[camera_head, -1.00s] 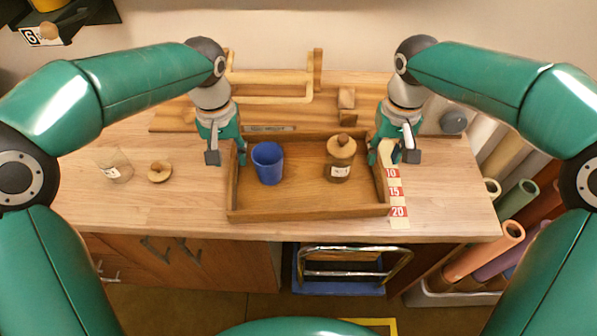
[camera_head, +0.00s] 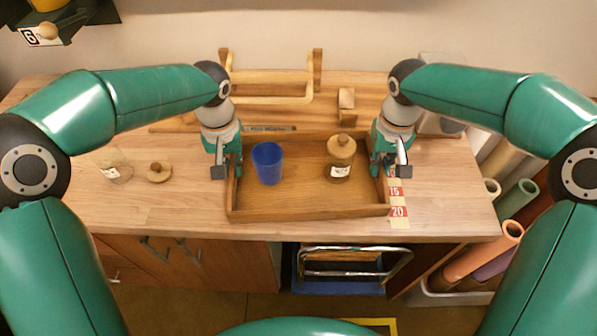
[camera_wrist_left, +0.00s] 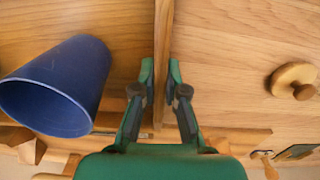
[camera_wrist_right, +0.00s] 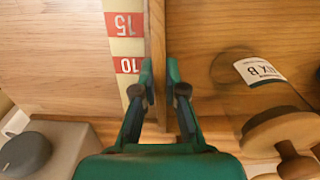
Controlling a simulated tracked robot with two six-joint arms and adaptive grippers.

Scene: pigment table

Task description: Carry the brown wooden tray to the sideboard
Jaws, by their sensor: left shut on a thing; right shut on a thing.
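The brown wooden tray (camera_head: 305,212) sits on the light wood worktop in the head view. A blue cup (camera_head: 268,163) stands in its left part and a labelled jar with a wooden lid (camera_head: 340,158) in its right part. My left gripper (camera_head: 231,174) is shut on the tray's left wall, which runs between its fingers in the left wrist view (camera_wrist_left: 162,70). My right gripper (camera_head: 383,174) is shut on the tray's right wall, seen between its fingers in the right wrist view (camera_wrist_right: 155,70). I cannot tell any gap under the tray.
A clear glass jar (camera_head: 115,166) and a round wooden lid (camera_head: 159,172) lie left of the tray. A red and white number strip (camera_head: 399,212) runs along its right side. A wooden rack (camera_head: 270,90) stands behind. Rolls (camera_head: 470,262) stand at the right.

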